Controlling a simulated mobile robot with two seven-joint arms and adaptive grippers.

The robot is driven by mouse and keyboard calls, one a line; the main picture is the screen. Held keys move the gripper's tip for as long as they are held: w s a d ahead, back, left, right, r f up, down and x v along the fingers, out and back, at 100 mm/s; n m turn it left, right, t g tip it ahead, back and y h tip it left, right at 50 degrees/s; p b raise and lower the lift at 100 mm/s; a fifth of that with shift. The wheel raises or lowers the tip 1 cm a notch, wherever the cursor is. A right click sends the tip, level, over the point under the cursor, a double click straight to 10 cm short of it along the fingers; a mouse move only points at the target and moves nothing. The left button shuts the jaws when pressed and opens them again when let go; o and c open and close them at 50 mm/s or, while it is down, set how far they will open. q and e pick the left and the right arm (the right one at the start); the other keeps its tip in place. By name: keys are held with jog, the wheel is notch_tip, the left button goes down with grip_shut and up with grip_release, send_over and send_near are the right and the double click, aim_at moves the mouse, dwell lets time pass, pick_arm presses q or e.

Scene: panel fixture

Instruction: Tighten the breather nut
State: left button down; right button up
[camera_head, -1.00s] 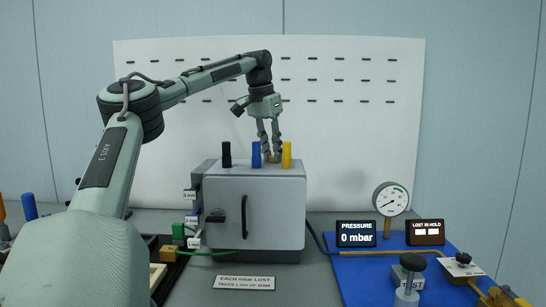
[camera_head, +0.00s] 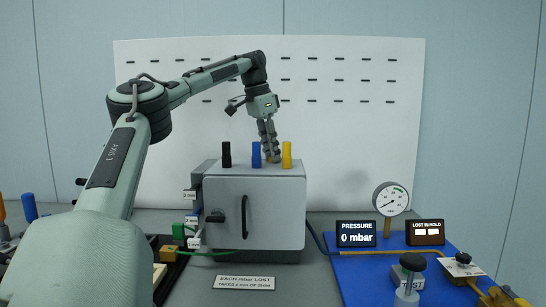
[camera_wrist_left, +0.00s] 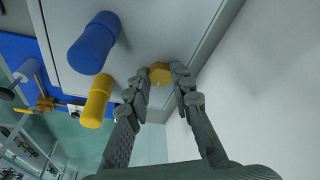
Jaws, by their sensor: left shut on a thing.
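The breather nut, a small brass-yellow hex nut (camera_wrist_left: 160,74), sits on top of the grey box (camera_head: 275,205), near its back edge. My left gripper (camera_head: 271,157) reaches down behind the blue and yellow posts. In the left wrist view its fingertips (camera_wrist_left: 163,76) are at the nut, one on each side, and it is shut on the nut. In the head view the fingers and the posts mostly hide the nut. My right gripper is in neither current view.
Black, blue (camera_head: 256,155) and yellow (camera_head: 287,155) posts stand on the box top close to the fingers. A white slotted board (camera_head: 350,130) stands behind. The pressure display (camera_head: 356,234) reads 0 mbar beside a dial gauge (camera_head: 391,198) on the right.

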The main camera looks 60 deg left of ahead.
pick_arm(q)
jog(key=shift+a+m+h, duration=0.1)
jog(key=shift+m+h, duration=0.3)
jog(key=shift+m, duration=1.3)
jog(key=m, duration=0.3)
jog(key=shift+w+m+g+h, duration=0.1)
jog(key=shift+m+g+h, duration=0.2)
jog(key=shift+h, duration=0.1)
jog(key=c, duration=1.5)
grip_release()
